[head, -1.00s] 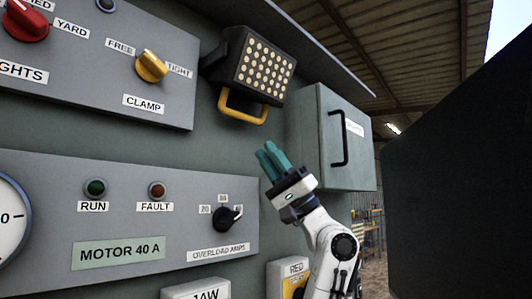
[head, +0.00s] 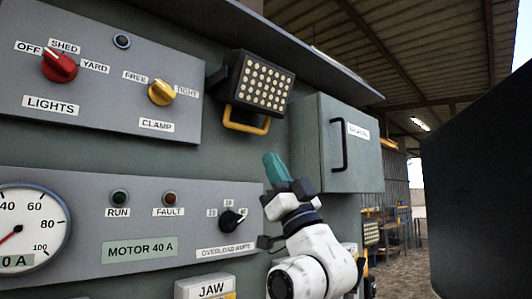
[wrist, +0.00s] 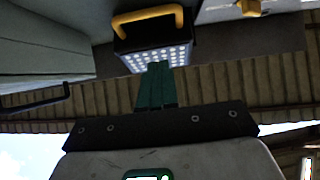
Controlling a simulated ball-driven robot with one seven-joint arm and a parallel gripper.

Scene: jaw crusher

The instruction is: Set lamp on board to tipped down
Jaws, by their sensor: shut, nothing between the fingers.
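The lamp (head: 260,84) is a dark box with a grid of pale round lights, mounted on the board under the overhanging hood. A yellow handle (head: 246,124) loops from its lower edge. In the wrist view the lamp (wrist: 156,57) and its yellow handle (wrist: 147,18) show beyond the fingertips. My gripper (head: 272,158) has teal fingers, shut and empty, pointing up just below and slightly right of the handle. It is apart from the handle in the head view. The fingers also show in the wrist view (wrist: 155,70), overlapping the lamp's lower edge in the picture.
A grey cabinet (head: 310,140) with a black handle stands close on the right of the lamp. The lights and clamp panel (head: 90,110) is on the left, the motor panel (head: 85,200) below. A large dark surface (head: 480,190) fills the far right.

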